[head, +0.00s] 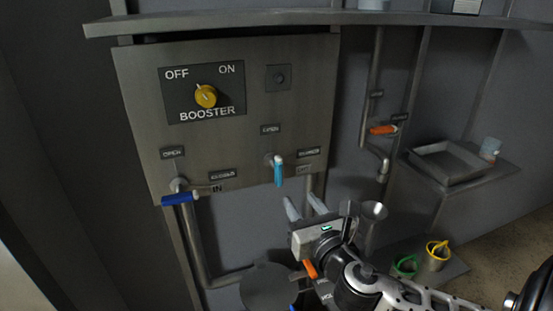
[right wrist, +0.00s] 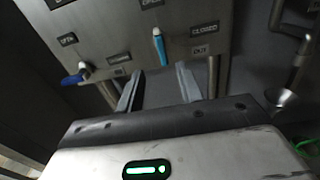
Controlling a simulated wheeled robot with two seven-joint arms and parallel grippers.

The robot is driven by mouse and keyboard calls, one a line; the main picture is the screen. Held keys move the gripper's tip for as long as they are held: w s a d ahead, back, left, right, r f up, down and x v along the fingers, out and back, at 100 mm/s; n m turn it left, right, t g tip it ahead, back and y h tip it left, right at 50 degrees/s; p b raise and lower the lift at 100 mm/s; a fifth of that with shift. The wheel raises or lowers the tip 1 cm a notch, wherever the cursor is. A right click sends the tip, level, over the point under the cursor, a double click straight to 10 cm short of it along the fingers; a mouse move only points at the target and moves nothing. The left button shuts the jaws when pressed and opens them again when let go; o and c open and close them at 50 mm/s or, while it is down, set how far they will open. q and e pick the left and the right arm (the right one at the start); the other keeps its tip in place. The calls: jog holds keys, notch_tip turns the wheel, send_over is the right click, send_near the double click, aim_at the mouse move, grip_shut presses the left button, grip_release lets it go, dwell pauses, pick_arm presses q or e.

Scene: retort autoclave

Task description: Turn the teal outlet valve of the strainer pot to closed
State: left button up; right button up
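The teal outlet valve handle (head: 278,173) is on the steel panel (head: 235,130), below an OPEN label (head: 270,129) and left of a CLOSED label (head: 309,152). An OUT label (head: 304,169) is beside it. It looks narrow and hangs down in the picture; its exact angle is hard to tell. In the right wrist view the handle (right wrist: 159,47) is just beyond the fingertips. My right gripper (head: 304,205) is open and empty, below and slightly right of the handle, apart from it. Its two fingers also show in the right wrist view (right wrist: 160,85). My left gripper is not in view.
A blue inlet valve handle (head: 180,198) is at the panel's lower left. A yellow BOOSTER knob (head: 205,96) is above. A shelf (head: 230,20) runs over the panel. An orange valve handle (head: 383,130), a tray (head: 445,163) and a funnel (head: 373,213) are to the right.

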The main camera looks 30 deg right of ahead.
aim_at(280, 170)
jog(key=p+x, duration=0.1)
jog(key=x, duration=1.5)
jog(key=shift+d, duration=0.1)
jog(key=shift+s, duration=0.1)
grip_shut()
